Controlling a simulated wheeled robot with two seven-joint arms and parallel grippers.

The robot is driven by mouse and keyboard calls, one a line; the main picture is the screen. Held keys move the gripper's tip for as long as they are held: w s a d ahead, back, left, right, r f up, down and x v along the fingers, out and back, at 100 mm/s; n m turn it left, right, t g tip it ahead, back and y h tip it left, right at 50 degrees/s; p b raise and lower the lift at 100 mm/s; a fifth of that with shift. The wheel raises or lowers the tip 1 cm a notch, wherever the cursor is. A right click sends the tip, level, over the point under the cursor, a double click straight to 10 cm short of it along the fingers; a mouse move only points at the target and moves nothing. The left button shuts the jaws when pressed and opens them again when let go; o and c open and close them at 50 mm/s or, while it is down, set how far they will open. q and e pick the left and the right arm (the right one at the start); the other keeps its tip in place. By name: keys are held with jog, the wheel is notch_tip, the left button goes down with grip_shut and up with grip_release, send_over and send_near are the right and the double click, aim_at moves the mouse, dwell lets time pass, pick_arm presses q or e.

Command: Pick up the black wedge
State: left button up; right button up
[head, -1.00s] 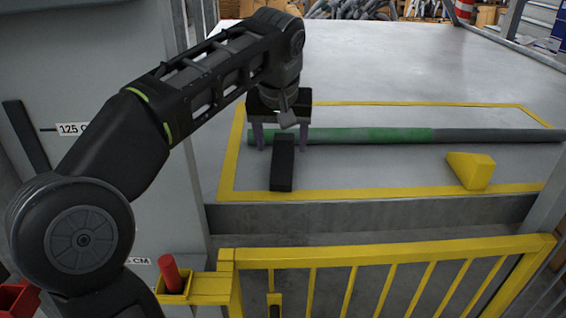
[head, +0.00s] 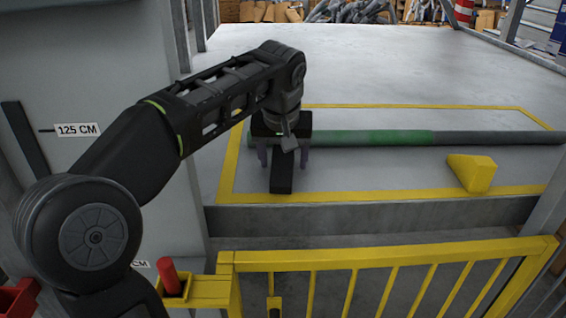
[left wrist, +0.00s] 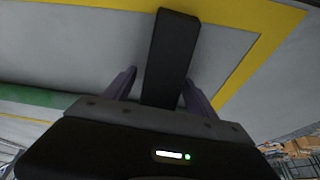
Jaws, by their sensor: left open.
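The black wedge (head: 282,177) lies on the grey platform inside the yellow outline, near its left end. My left gripper (head: 283,165) is above it, pointing down, open, with one finger on each side of the wedge. The left wrist view shows the wedge (left wrist: 170,55) running between the two spread fingers (left wrist: 157,85), with a gap on both sides. The gripper hides the wedge's far end in the head view. My right gripper is not in view.
A green and grey pole (head: 390,138) lies across the platform just behind the wedge. A yellow wedge (head: 472,172) sits to the right. A yellow railing (head: 390,255) stands in front of the platform edge. The platform behind the pole is clear.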

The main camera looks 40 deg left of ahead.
pick_arm(q)
jog(key=shift+c, duration=0.5)
grip_shut()
